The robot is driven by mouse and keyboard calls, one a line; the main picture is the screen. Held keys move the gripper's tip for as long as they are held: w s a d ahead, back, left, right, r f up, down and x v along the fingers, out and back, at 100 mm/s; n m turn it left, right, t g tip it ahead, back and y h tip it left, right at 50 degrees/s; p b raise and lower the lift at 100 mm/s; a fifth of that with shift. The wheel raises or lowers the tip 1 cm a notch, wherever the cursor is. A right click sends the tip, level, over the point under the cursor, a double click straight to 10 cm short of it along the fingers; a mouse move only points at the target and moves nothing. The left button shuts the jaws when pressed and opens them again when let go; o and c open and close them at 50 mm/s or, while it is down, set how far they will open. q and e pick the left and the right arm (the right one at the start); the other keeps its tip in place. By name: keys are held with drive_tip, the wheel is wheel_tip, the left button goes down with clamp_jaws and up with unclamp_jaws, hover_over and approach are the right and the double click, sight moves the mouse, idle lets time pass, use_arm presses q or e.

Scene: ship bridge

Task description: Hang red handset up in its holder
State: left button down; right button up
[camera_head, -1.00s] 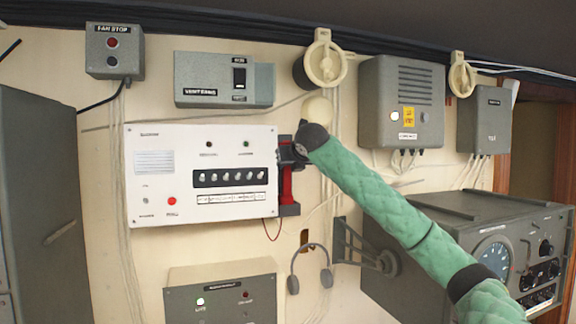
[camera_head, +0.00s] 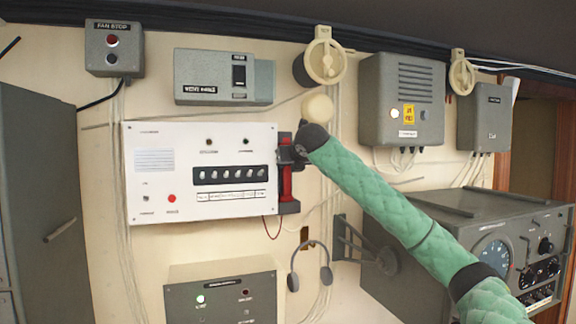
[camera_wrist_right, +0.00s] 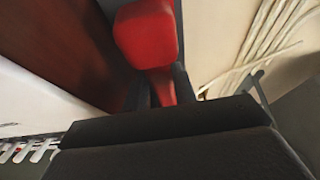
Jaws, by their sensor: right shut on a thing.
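The red handset (camera_head: 286,182) stands upright against the right side of the white intercom panel (camera_head: 150,190), at its dark holder (camera_head: 288,207). My right gripper (camera_head: 289,154) is shut on the red handset and covers part of its upper half. In the right wrist view the handset's red end (camera_wrist_right: 147,35) and a narrower red part below it show between dark side pieces. The gripper body hides the lower part there. I cannot tell whether the handset is fully seated. My left gripper is not in view.
A headset (camera_head: 310,268) hangs below right on the wall, beside a dark bracket (camera_head: 365,250). A grey radio unit (camera_head: 450,240) stands at the lower right. Grey boxes are mounted above, including one with a yellow label (camera_head: 402,100). A thin red cord hangs below the holder.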

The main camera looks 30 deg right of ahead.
idle(0.7)
drive_tip(key=o, duration=1)
drive_tip(key=shift+f, duration=0.1)
drive_tip(key=shift+s, duration=0.1)
